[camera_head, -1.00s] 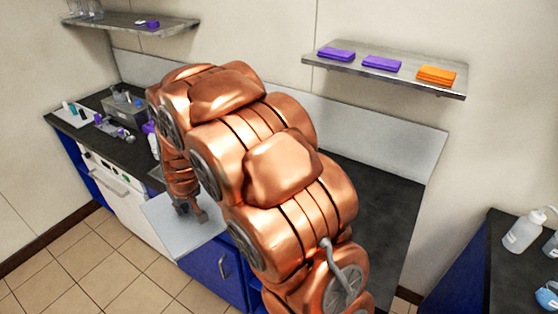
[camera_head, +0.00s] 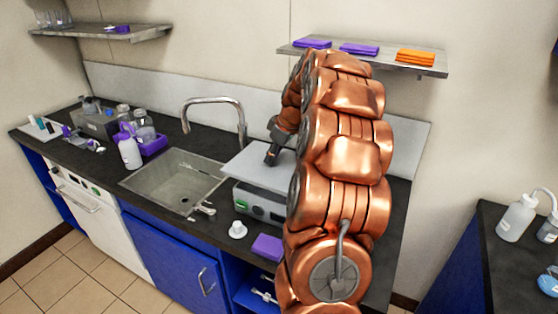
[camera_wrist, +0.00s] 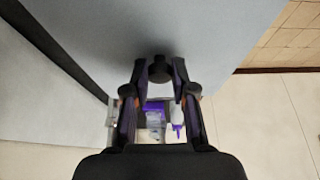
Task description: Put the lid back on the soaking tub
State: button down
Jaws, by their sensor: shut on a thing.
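The lid (camera_head: 245,162) is a flat, pale grey panel with a dark knob (camera_wrist: 160,68). My gripper (camera_head: 271,158) is shut on this knob. In the wrist view my gripper (camera_wrist: 160,75) has a finger on each side of the knob, and the lid (camera_wrist: 215,35) fills much of the picture. The soaking tub (camera_head: 262,203) appears to be the grey box with a green mark on its front, right of the sink. The lid appears over it in the head view. I cannot tell whether they touch; the lid and my arm hide the tub's opening.
The sink (camera_head: 170,183) with its curved tap (camera_head: 240,115) is left of the tub. A small white object (camera_head: 237,229) and a folded purple cloth (camera_head: 267,246) lie in front of it. A purple-and-white bottle (camera_head: 129,150) stands left of the sink. A shelf (camera_head: 300,50) hangs above.

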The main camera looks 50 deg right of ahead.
aim_at(278, 163)
jog(key=shift+s+d, duration=0.65)
jog(key=shift+d, duration=0.1)
jog(key=shift+f+p, duration=0.55)
jog(key=shift+f, duration=0.85)
jog(key=shift+w+f+b, duration=0.1)
jog(key=shift+f+b, duration=0.95)
jog(key=shift+f, duration=0.05)
jog(key=shift+s+b, duration=0.2)
jog(key=shift+b, duration=0.35)
jog(key=shift+f+b, duration=0.6)
jog(key=shift+b, duration=1.6)
dwell(2.0)
